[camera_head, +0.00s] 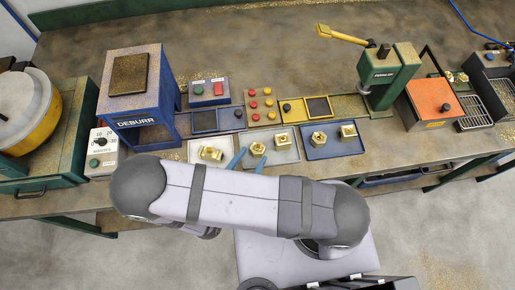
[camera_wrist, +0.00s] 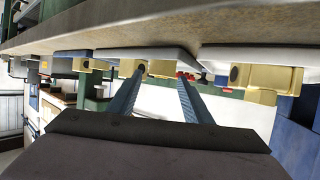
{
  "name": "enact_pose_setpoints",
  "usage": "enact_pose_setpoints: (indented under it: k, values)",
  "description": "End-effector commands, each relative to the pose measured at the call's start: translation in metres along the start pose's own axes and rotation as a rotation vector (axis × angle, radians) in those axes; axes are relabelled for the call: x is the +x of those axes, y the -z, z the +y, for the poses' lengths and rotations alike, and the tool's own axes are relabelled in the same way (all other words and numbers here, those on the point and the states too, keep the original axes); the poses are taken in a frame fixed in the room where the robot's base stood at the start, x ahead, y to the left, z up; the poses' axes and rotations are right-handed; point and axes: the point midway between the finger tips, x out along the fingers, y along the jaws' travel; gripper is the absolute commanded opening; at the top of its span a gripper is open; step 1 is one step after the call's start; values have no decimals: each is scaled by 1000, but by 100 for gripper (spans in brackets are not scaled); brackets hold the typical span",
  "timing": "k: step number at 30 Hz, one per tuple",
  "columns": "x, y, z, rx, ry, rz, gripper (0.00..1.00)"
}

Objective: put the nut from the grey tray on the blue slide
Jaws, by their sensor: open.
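A brass nut (camera_head: 257,149) sits on the grey tray (camera_head: 287,154), in the middle of three trays near the bench's front edge. The blue slide (camera_head: 205,121), with a dark square pad, lies right of the blue DEBURR machine (camera_head: 137,100) and looks empty.
A white tray (camera_head: 195,150) with brass nuts (camera_head: 210,153) is left of the grey tray. A blue tray (camera_head: 333,151) with two nuts is to its right. A yellow slide (camera_head: 291,111) and a button panel (camera_head: 261,106) stand behind. A green press (camera_head: 391,75) is further right.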

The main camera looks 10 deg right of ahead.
Motion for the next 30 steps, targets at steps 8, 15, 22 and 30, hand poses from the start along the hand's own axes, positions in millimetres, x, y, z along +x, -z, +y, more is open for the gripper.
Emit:
enact_pose_setpoints:
  k: [8, 15, 22, 30]
  values:
    - [9, 0, 0, 1, -1, 0, 45]
    - [36, 0, -2, 2, -5, 0, 45]
    - [54, 2, -3, 1, -2, 0, 45]
    - [56, 3, -3, 1, 1, 0, 45]
